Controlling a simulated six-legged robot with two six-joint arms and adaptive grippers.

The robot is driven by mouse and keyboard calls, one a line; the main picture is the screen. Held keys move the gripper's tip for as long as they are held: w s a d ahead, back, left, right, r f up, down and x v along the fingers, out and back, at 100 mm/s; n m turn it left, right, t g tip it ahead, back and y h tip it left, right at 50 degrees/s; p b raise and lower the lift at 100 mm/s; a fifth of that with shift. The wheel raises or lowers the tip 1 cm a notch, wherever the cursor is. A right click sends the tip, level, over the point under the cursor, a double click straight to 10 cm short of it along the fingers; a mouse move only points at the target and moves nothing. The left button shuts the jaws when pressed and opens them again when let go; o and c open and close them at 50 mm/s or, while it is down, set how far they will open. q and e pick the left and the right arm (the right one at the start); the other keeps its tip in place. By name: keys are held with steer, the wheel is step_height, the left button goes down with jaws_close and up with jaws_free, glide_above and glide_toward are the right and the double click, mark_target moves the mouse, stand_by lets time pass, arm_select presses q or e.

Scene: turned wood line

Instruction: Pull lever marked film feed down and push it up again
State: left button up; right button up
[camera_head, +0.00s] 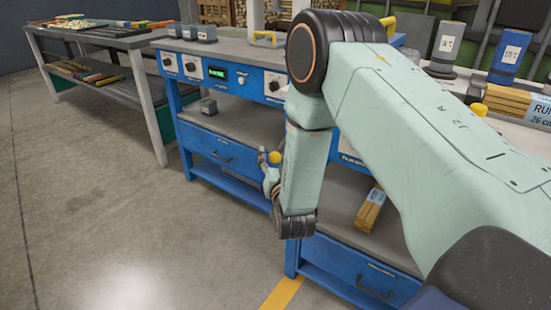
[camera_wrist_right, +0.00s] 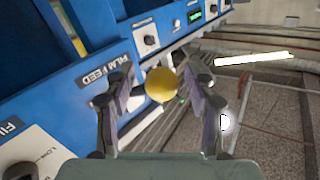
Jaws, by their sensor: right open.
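The lever's round yellow knob (camera_wrist_right: 161,84) shows in the wrist view between the two fingers of my right gripper (camera_wrist_right: 165,92). The fingers are open, with a gap on each side of the knob. The label FILM FEED (camera_wrist_right: 105,68) is on the blue panel beside it. In the head view the yellow knob (camera_head: 275,157) sits at the tip of my right gripper (camera_head: 268,166), in front of the blue bench. The lever's shaft is mostly hidden. My left gripper is not in view.
The blue bench (camera_head: 235,187) has control dials and a green display (camera_head: 217,72) along its front. A wooden block (camera_head: 371,207) lies on the lower shelf. A side table (camera_head: 110,42) stands at the left. The floor in front is clear.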

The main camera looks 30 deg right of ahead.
jaws_close()
stand_by(0.4)
steer(key=shift+a, duration=0.1)
